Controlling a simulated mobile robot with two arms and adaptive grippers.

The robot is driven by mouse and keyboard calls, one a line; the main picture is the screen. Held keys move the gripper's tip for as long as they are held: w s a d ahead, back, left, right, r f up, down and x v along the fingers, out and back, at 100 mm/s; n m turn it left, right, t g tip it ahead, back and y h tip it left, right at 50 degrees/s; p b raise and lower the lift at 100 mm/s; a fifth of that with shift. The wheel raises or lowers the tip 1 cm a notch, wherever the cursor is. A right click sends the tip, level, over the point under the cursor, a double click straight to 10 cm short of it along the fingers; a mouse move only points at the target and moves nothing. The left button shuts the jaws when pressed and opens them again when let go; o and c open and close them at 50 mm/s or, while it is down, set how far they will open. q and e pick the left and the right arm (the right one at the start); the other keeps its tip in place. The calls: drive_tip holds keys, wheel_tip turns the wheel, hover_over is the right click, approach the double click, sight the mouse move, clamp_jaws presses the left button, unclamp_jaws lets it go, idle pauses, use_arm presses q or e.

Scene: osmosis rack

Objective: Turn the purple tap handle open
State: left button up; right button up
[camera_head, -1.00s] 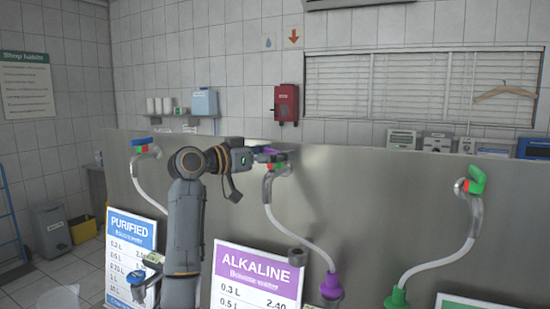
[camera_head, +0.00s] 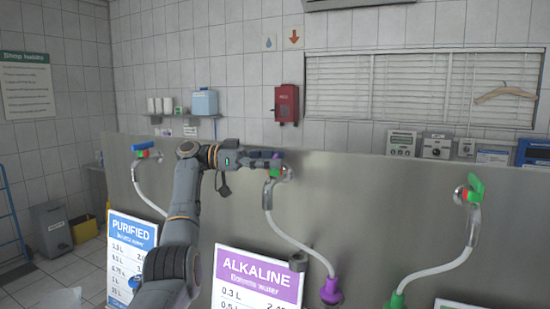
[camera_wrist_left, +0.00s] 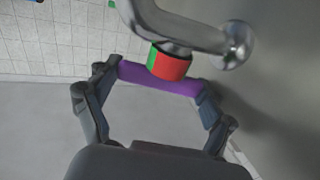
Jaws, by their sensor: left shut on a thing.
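The purple tap handle (camera_head: 275,156) is on the middle tap, above the ALKALINE sign, and my gripper partly hides it in the head view. In the left wrist view the purple handle (camera_wrist_left: 160,82) runs across between my two fingers, beside the red and green collar (camera_wrist_left: 169,62) of the metal tap (camera_wrist_left: 180,28). My left gripper (camera_head: 262,160) reaches it from the left and is shut on it; its fingers (camera_wrist_left: 160,92) are at the two ends of the handle. My right gripper is not in view.
The steel panel (camera_head: 370,205) stands close behind the taps. A blue-handled tap (camera_head: 146,147) is at left and a green-handled tap (camera_head: 475,187) at right. A white hose (camera_head: 297,240) hangs from the middle tap. The ALKALINE sign (camera_head: 257,275) stands below.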

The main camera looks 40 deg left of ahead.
use_arm(q)
drive_tip(key=shift+m+g+h, duration=0.4)
drive_tip(key=shift+m+g, duration=0.1)
drive_tip(key=shift+g, duration=0.1)
drive_tip(key=o, duration=1)
drive_tip(key=shift+o, duration=0.2)
drive_tip(key=shift+f+n+t+y, duration=0.1)
drive_tip(key=shift+n+t+y, duration=0.3)
drive_tip(key=shift+n+t, duration=0.15)
